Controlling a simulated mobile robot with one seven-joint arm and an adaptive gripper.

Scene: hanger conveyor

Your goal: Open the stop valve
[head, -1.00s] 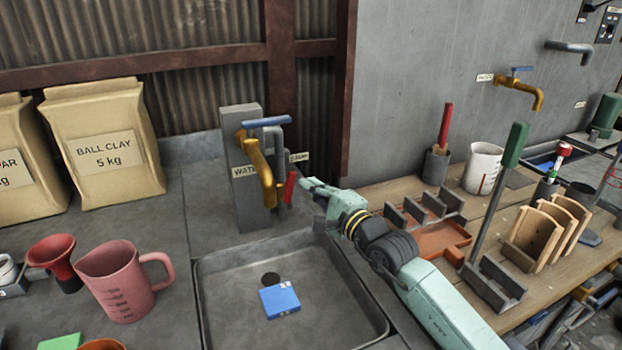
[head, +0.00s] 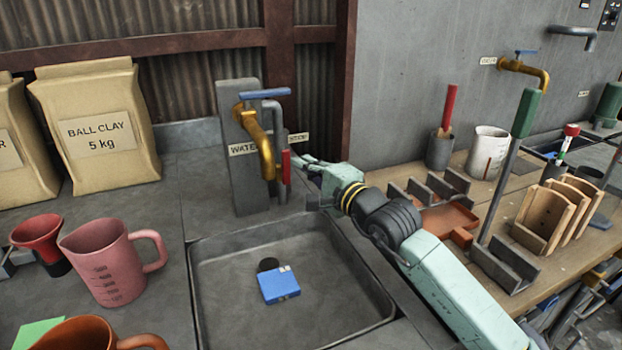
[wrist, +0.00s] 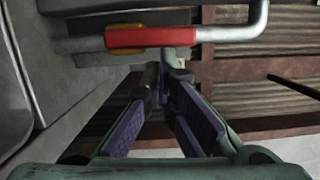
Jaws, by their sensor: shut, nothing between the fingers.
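The stop valve's red handle (head: 286,160) points up and down beside the brass tap, in front of the grey post. A STOP label (head: 298,137) is just right of it. In the wrist view, the red grip (wrist: 150,37) crosses the top of the picture on a grey bar. My gripper (head: 306,163) is just right of the red handle, its fingertips partly hidden. In the wrist view, my gripper (wrist: 166,80) is shut and empty, its tips just below the red grip. I cannot tell if they touch.
The brass tap (head: 258,135) with a blue lever (head: 265,94) hangs above the sink (head: 340,300). A blue block (head: 280,288) lies in the sink. A pink jug (head: 105,270) stands left. A wooden bench (head: 520,200) with racks and cups is right.

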